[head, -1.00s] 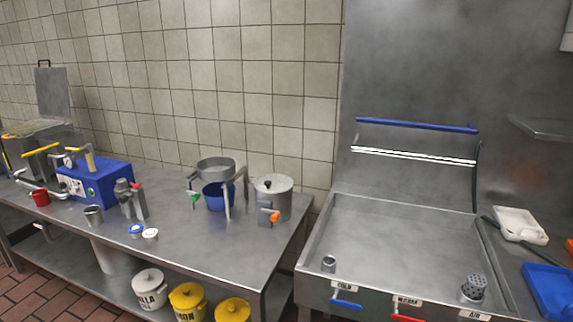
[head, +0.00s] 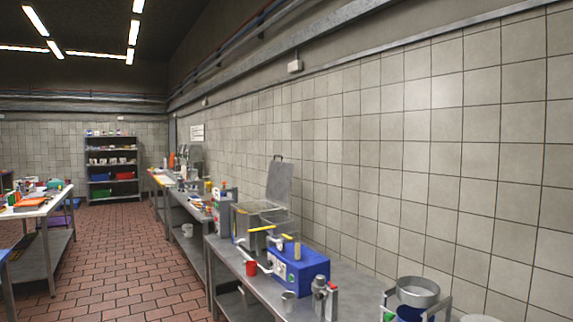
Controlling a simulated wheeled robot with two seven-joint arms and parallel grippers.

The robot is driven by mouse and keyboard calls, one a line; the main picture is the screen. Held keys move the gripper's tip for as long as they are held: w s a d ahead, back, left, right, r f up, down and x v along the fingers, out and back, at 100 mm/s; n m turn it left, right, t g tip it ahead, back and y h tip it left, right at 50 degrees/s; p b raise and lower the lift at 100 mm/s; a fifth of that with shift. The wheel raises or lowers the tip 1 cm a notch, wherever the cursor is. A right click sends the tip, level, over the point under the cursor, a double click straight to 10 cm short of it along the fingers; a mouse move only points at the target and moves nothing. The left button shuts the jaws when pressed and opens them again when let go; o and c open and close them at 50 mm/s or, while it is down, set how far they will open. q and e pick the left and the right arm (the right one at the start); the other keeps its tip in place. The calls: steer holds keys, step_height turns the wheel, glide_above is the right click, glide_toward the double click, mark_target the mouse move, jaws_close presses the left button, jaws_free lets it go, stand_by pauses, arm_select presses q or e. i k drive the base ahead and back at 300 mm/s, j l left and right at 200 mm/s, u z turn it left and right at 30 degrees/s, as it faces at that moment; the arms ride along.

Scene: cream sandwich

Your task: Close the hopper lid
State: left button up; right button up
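A grey metal lid (head: 280,184) with a small dark handle on its top edge stands raised, close to the tiled wall. It is at the back of a steel box-shaped hopper (head: 243,224) on the long steel table, so the hopper is open. What is inside the hopper cannot be made out. Neither of my grippers shows in the head view.
A steel pot (head: 418,291) is at lower right. The tiled floor (head: 130,265) left of the table is clear. A white-topped table (head: 40,202) stands far left.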

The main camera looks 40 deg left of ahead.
mark_target(281, 173)
steer(key=i+j+u, duration=0.1)
steer(key=i+j, duration=0.15)
steer(key=j, duration=0.25)
steer(key=i+j+u, duration=0.1)
steer(key=i+j, duration=0.2)
steer(key=j, duration=0.15)
steer(key=i+j+u, duration=0.1)
steer(key=i+j, duration=0.2)
steer(key=j, duration=0.2)
steer(key=i+j+u, duration=0.1)
steer(key=i+j, duration=0.2)
steer(key=j, duration=0.1)
